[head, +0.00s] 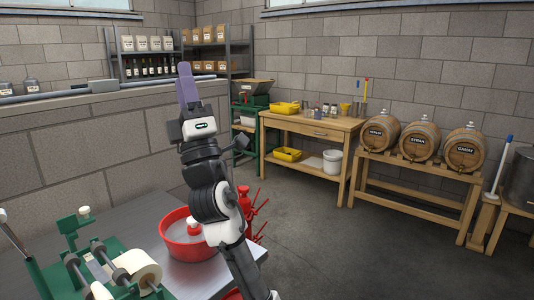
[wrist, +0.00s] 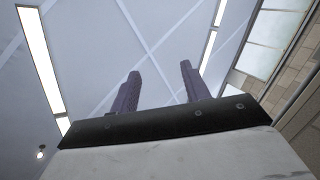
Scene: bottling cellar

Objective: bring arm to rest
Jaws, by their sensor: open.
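My gripper (head: 187,84) is raised above the metal table, its purple fingers pointing up. In the wrist view the two fingers of my gripper (wrist: 160,92) stand apart with nothing between them, against the ceiling. My arm rises from the bottom of the head view, folded upward, and hides part of the table and the low block wall behind it.
A wooden workbench (head: 335,129) and barrels on a rack (head: 419,141) stand behind. The floor (head: 335,240) right of the table is clear.

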